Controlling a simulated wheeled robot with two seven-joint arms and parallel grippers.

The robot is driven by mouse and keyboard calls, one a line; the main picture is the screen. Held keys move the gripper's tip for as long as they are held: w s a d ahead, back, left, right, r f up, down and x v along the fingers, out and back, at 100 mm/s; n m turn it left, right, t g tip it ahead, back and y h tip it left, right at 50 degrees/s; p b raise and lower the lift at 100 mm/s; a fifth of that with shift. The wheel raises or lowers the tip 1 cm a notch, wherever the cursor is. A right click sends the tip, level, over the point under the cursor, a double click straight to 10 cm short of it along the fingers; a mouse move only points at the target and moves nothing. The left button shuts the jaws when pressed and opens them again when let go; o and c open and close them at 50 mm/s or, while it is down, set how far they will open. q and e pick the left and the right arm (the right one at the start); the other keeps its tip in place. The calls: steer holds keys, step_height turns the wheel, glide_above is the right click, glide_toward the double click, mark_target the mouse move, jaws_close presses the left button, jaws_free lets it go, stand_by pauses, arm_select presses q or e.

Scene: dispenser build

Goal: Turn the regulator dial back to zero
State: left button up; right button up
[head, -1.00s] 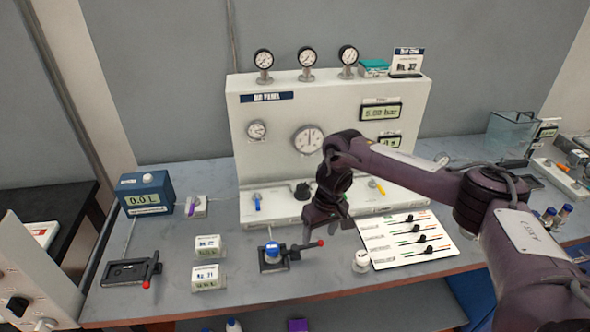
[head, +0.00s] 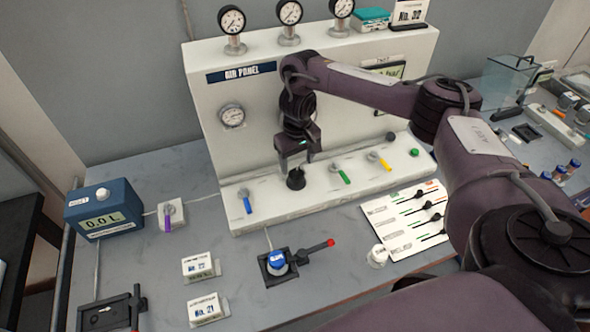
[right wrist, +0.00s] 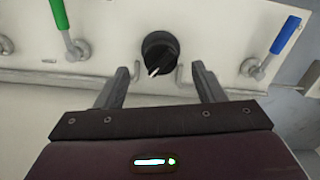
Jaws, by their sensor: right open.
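The regulator dial (head: 296,179) is a black round knob on the lower ledge of the white air panel (head: 230,200). It also shows in the right wrist view (right wrist: 159,53), with a white pointer mark toward the lower left of that picture. My right gripper (head: 304,158) is just above the dial in the head view. In the right wrist view its two fingers (right wrist: 160,82) are apart, one on each side below the dial, with nothing between them. The large gauge on the panel is hidden behind my right arm. My left gripper is not in view.
A blue-handled valve (head: 246,203) stands left of the dial. A green-handled valve (head: 341,172) and a yellow-handled valve (head: 380,160) stand to its right.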

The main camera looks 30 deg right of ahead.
mark_target(296, 171)
step_height(296, 171, down, 3)
steer(key=shift+w+f, duration=0.1)
steer(key=shift+w, duration=0.05)
steer(key=shift+w+f, duration=0.15)
steer(key=shift+f, duration=0.5)
steer(key=c, duration=1)
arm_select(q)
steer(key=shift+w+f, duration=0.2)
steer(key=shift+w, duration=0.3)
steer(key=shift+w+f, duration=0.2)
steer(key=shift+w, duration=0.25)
